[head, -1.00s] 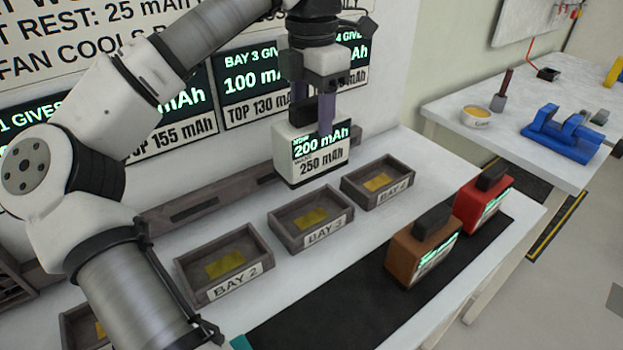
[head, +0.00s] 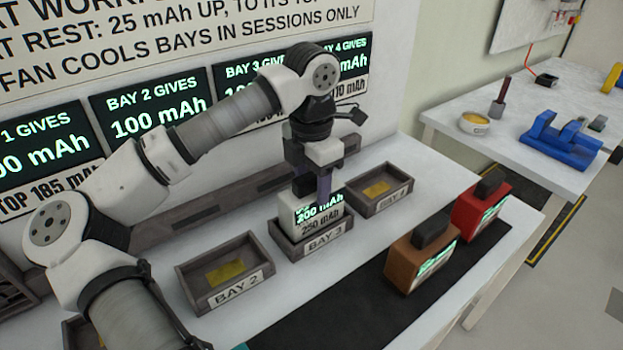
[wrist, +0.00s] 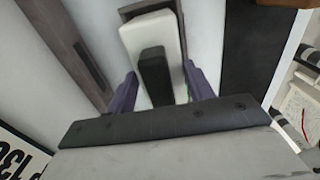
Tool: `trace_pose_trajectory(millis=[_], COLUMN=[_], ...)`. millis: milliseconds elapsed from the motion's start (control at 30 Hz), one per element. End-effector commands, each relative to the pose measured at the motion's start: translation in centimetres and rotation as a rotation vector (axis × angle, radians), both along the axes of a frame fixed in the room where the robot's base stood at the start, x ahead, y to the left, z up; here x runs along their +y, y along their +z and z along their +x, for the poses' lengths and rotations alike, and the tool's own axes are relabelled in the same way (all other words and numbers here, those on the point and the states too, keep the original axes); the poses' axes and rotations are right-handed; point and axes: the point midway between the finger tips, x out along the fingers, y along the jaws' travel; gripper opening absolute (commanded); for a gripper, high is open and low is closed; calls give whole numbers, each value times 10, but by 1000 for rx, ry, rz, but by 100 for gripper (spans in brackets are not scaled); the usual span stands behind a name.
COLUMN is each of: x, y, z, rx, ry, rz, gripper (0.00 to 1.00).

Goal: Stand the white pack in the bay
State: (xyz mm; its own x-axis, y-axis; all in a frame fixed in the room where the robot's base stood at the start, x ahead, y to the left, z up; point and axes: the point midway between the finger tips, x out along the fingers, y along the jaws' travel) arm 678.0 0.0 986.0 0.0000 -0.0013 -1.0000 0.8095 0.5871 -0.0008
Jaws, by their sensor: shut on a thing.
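The white pack (head: 313,218) stands upright in the bay marked BAY 3 (head: 324,243). Its green display reads 200 mAh, with 250 mAh printed below. Its lower part is hidden behind the bay's front wall, so I cannot tell whether it touches the floor. My gripper (head: 312,187) is above it with its fingers down, shut on the pack's top handle. In the wrist view, the pack (wrist: 137,42) with its dark handle (wrist: 154,75) lies between the two purple fingers of my gripper (wrist: 158,90).
Empty trays BAY 2 (head: 188,287) and another bay (head: 408,186) flank BAY 3. A brown pack (head: 405,262) and a red pack (head: 466,217) stand on the black mat (head: 335,318) in front. Lit boards hang on the wall behind. A side table (head: 450,122) holds a blue fixture (head: 560,140).

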Motion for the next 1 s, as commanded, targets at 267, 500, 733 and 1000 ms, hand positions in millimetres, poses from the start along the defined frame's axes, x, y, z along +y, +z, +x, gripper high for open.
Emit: trace_pose_trajectory(millis=[267,500,733,1000], x=[0,0,0,0], y=[-3,-2,2,46], z=[0,0,0,1], rx=[0,0,0,-5], ry=[0,0,0,2], rz=[0,0,0,2], gripper=[59,74,74,74])
